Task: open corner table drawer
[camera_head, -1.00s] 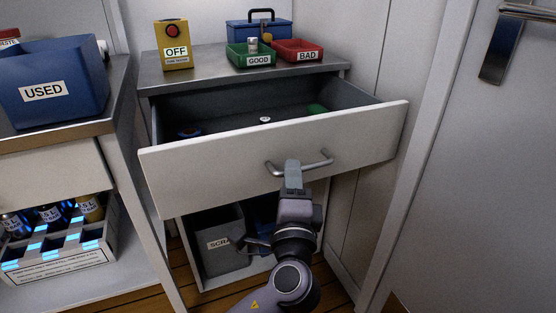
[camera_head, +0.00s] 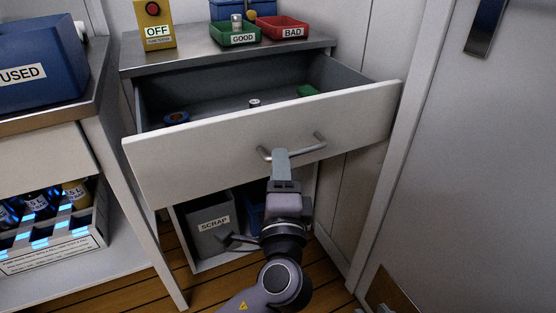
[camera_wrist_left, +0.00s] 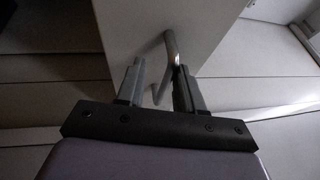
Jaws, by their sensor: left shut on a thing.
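The corner table drawer (camera_head: 210,160) is pulled well out, with its white front toward me. Its metal bar handle (camera_head: 309,149) is on the front panel, right of the middle. My left gripper (camera_head: 280,154) is shut on the handle from below and in front. The wrist view shows the two fingers (camera_wrist_left: 158,85) on either side of the handle bar (camera_wrist_left: 171,48). Inside the open drawer lie a blue round item (camera_head: 176,118), a small white-topped item (camera_head: 254,103) and a green item (camera_head: 307,91). My right gripper is not seen.
The table top (camera_head: 190,55) holds a yellow OFF button box (camera_head: 155,25), a green GOOD tray (camera_head: 234,37) and a red BAD tray (camera_head: 283,31). Below is a grey SCRAP bin (camera_head: 208,232). A door (camera_head: 475,170) stands right, a USED bin (camera_head: 40,75) left.

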